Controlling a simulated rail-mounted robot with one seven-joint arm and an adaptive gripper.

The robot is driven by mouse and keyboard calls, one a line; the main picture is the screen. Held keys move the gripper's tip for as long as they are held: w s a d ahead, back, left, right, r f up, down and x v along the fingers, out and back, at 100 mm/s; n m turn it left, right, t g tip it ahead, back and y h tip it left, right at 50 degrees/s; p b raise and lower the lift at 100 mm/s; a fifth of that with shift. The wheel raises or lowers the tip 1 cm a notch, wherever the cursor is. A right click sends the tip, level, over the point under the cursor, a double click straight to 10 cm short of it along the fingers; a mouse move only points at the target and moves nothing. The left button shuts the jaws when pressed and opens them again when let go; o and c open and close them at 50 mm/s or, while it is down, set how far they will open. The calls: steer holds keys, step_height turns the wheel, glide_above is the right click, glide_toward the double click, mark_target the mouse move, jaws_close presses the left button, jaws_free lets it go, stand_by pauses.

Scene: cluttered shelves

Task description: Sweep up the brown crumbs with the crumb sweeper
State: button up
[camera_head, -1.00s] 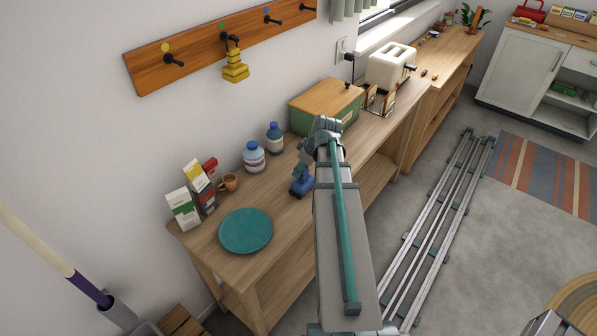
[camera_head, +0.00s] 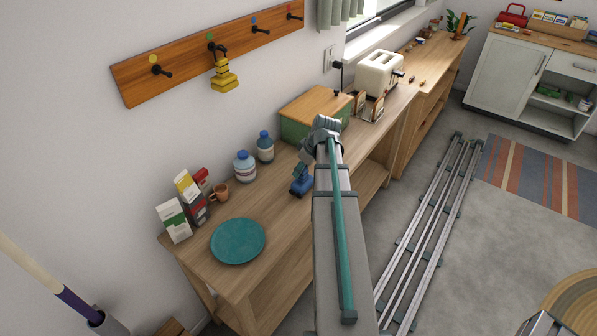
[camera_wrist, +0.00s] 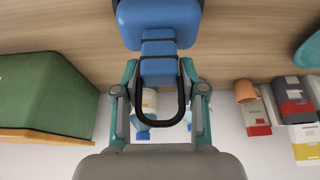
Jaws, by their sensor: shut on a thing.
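The crumb sweeper is a blue tool with a dark looped handle; its blue body (camera_wrist: 160,22) fills the top of the wrist view. It also shows low over the wooden bench in the head view (camera_head: 302,185). My gripper (camera_wrist: 159,68) is shut on the sweeper's blue grip, one finger on each side. In the head view my arm hides most of the gripper. I cannot tell whether the sweeper touches the bench. Small brown bits (camera_head: 422,83) lie right of the toaster; they are too small to identify surely as the crumbs.
A green box with a wooden lid (camera_head: 312,108), a toaster (camera_head: 380,72) and two bottles (camera_head: 245,167) stand along the wall. A teal plate (camera_head: 238,241), mug (camera_head: 219,193) and cartons (camera_head: 174,220) are at the near end.

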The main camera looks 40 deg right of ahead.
steer(key=shift+w+d, duration=0.1)
steer(key=shift+d, duration=0.3)
steer(key=shift+r+p, duration=2)
steer(key=shift+r, duration=1.55)
